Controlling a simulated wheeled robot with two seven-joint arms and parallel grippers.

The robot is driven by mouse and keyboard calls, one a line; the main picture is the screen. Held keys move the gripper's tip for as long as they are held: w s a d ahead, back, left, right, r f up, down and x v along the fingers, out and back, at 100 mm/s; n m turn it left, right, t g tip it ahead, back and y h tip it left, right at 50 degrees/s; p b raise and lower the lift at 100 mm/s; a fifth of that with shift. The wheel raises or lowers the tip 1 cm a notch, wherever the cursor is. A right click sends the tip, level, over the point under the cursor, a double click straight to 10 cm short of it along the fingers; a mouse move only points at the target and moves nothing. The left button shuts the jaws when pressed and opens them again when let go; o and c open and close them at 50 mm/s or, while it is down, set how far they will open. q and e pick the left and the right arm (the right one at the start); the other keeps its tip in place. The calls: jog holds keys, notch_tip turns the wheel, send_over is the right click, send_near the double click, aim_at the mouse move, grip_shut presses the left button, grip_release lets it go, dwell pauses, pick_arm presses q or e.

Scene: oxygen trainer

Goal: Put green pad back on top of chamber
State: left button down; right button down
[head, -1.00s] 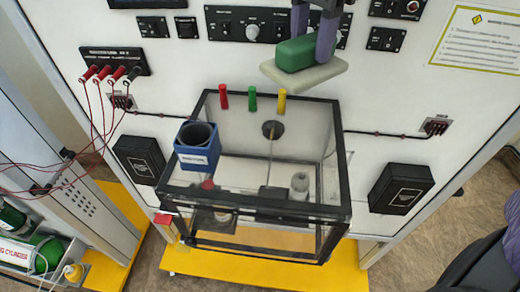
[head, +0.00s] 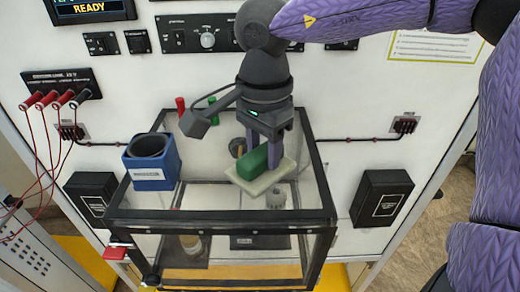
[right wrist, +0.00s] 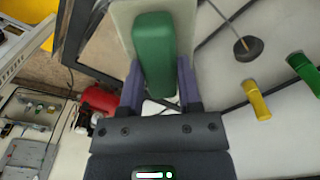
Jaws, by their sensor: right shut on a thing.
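The green pad (head: 254,162) is a green block on a pale cream plate (head: 262,181). My right gripper (head: 264,150) comes down from above and is shut on the green block. In the right wrist view the block (right wrist: 155,58) sits between the two purple fingers, with the pale plate behind it. The clear chamber (head: 220,216) with a black frame stands below, and the pad hangs over its right half, slightly tilted. I cannot tell how large the gap between plate and chamber is. My left gripper is not in view.
A blue holder (head: 152,165) with a dark cup stands at the chamber's left. Red (head: 181,107) and green (head: 212,108) plugs stand at the back; a yellow one (right wrist: 256,100) shows in the right wrist view. Black boxes (head: 381,196) flank the chamber. Red cables hang left.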

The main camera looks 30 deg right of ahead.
aim_at(263, 150)
jog(key=shift+f, duration=0.2)
jog(key=shift+f, duration=0.15)
jog(key=shift+c, duration=1.4)
grip_release()
jog(key=shift+r, duration=0.4)
notch_tip(263, 150, up, 12)
jog(key=shift+f+p, duration=0.2)
jog(key=shift+p, duration=0.15)
